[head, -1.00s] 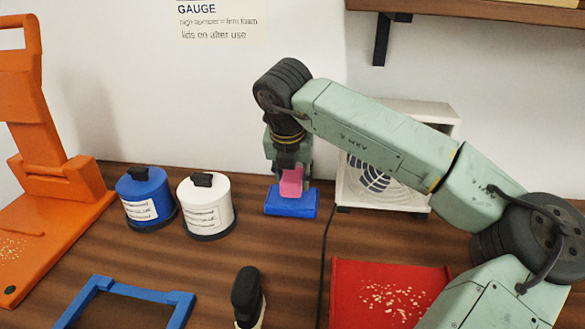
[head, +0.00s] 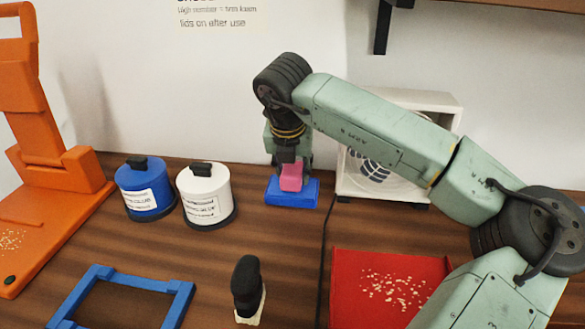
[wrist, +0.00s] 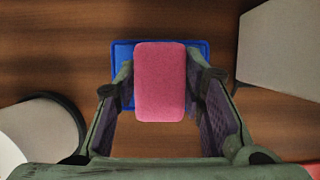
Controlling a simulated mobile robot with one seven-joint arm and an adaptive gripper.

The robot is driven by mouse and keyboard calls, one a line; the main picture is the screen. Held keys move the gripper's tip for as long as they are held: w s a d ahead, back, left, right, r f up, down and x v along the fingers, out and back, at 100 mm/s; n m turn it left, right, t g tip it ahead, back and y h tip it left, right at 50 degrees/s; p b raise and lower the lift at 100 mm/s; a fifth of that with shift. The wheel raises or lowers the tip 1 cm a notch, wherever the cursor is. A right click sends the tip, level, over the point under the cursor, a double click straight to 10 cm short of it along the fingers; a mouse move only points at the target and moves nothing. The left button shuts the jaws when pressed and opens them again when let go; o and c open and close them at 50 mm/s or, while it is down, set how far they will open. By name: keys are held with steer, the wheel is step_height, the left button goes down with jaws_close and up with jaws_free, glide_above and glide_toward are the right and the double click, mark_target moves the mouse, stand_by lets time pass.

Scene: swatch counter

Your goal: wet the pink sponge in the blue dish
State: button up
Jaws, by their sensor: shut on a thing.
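The pink sponge (head: 290,178) is held in my gripper (head: 289,164), directly over the blue dish (head: 307,195). In the wrist view the sponge (wrist: 160,82) hangs between the two fingers and covers the middle of the dish (wrist: 122,52), whose blue rim shows behind it. In the head view the sponge's lower end overlaps the dish. I cannot tell whether it touches the inside of the dish, and any water in it is hidden.
A blue canister (head: 147,190) and a white canister (head: 204,196) stand left of the dish. A white fan box (head: 385,185) is close on the right. In front are a blue frame (head: 182,301), a black-handled brush (head: 247,285) and a red tray (head: 345,300).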

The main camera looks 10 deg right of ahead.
steer(key=shift+s+f+b, duration=0.1)
steer(key=shift+f+b, duration=0.6)
steer(key=shift+b, duration=0.35)
stand_by(2.2)
steer(key=shift+r, duration=0.15)
steer(key=shift+r+p, duration=1.5)
steer(key=shift+r, duration=2)
